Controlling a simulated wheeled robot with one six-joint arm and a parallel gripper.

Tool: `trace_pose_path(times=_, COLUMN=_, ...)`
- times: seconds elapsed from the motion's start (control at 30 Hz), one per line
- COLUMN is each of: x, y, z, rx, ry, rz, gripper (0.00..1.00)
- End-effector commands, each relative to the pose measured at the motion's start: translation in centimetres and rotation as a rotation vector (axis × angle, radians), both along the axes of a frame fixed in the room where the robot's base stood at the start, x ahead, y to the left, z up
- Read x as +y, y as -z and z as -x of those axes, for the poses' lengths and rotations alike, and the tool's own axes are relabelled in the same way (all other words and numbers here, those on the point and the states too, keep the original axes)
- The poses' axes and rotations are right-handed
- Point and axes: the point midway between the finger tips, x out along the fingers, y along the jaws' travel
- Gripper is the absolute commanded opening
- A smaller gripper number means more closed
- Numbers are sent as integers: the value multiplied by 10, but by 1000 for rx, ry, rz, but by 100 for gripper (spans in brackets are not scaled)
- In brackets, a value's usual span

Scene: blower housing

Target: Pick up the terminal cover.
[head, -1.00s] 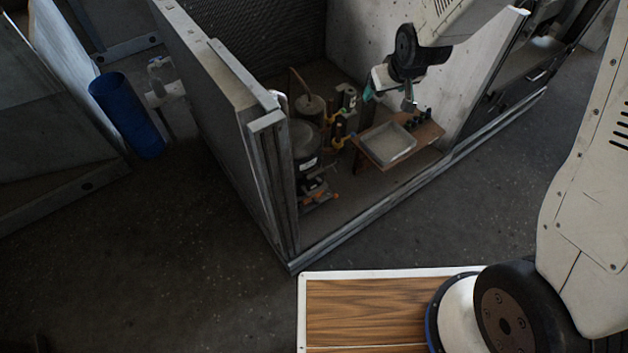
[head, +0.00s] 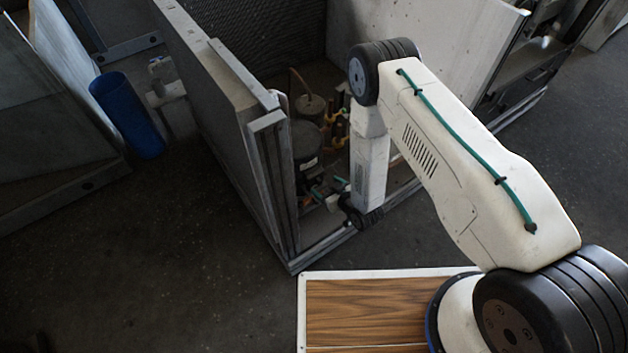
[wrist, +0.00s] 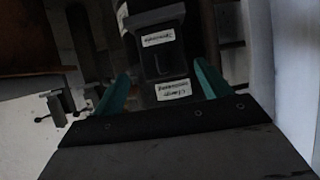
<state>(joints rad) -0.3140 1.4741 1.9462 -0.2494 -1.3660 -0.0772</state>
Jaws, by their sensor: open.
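In the wrist view my gripper (wrist: 162,82) is open, with one teal finger on each side. A dark, box-like part, which looks like the terminal cover (wrist: 163,64), lies between and beyond the fingertips. One white label is at its top and another below it; the print is upside down and hard to read. I cannot tell whether the fingers touch the part. In the head view my arm reaches down into the housing and hides most of the gripper and the cover.
The grey housing wall post (head: 268,185) stands close left of my arm. The dark cylindrical blower body (head: 307,145) is behind the wrist. A metal sill runs along the housing's front edge.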

Motion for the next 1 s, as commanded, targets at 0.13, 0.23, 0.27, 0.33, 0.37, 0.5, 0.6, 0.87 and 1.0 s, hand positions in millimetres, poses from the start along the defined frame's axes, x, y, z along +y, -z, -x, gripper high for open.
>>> trace_pose_path(times=0.13, x=5, y=-1, z=1, rx=-59, ry=-5, rz=-40, gripper=76)
trace_pose_path(times=0.23, x=10, y=1, z=-5, rx=-71, ry=-7, rz=-47, gripper=76)
trace_pose_path(times=0.27, x=12, y=3, z=-8, rx=-71, ry=-7, rz=-48, gripper=76)
trace_pose_path(times=0.33, x=15, y=6, z=-15, rx=-71, ry=-7, rz=-47, gripper=76)
trace_pose_path(times=0.37, x=17, y=7, z=-17, rx=-70, ry=-5, rz=-48, gripper=76)
trace_pose_path(times=0.5, x=25, y=18, z=-29, rx=-70, ry=-5, rz=-47, gripper=76)
trace_pose_path(times=0.6, x=32, y=27, z=-41, rx=-70, ry=-6, rz=-46, gripper=76)
trace_pose_path(times=0.87, x=42, y=34, z=-55, rx=-67, ry=-5, rz=-46, gripper=76)
trace_pose_path(times=1.0, x=42, y=34, z=-55, rx=-67, ry=-5, rz=-46, gripper=76)
